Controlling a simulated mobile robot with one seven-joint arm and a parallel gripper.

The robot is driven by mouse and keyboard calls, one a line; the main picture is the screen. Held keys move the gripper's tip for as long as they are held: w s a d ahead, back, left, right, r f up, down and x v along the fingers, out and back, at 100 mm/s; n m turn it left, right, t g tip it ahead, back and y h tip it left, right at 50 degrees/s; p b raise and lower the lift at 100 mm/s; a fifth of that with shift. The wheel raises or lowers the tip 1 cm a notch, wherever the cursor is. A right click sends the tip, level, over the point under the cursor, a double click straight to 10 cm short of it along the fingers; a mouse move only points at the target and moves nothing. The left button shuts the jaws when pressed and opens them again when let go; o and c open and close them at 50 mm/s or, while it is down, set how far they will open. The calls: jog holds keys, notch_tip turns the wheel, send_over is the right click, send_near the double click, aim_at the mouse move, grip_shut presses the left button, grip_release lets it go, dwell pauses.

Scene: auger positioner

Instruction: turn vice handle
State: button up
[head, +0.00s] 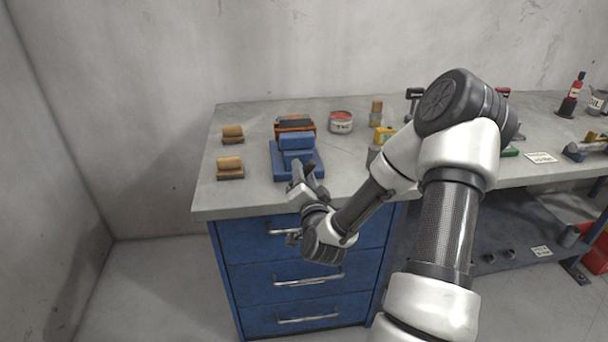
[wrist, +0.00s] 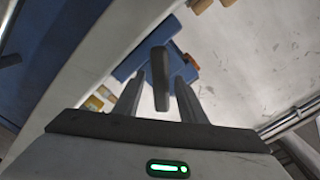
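The blue vice (head: 296,142) sits on the workbench near its front edge, and part of it shows beyond my fingers in the wrist view (wrist: 140,62). Its dark handle (wrist: 160,78) appears between my two fingers in the wrist view, with gaps visible on both sides. My gripper (wrist: 158,92) is open, its fingers pointing toward the vice. In the head view my gripper (head: 306,178) is at the front of the vice, above the bench edge. It hides part of the vice's front. I cannot tell whether a finger touches the handle.
The grey bench top (head: 262,190) has blue drawers (head: 300,262) below. Two wooden-topped blocks stand to the left (head: 232,132) (head: 229,166). An orange-and-dark object (head: 295,122) is behind the vice, and a tin (head: 341,121) is right of it. My arm crosses the bench's right side.

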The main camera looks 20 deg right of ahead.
jog(key=p+v, duration=1.2)
jog(key=v, duration=0.5)
jog(key=shift+s, duration=0.25)
jog(key=shift+r, duration=0.1)
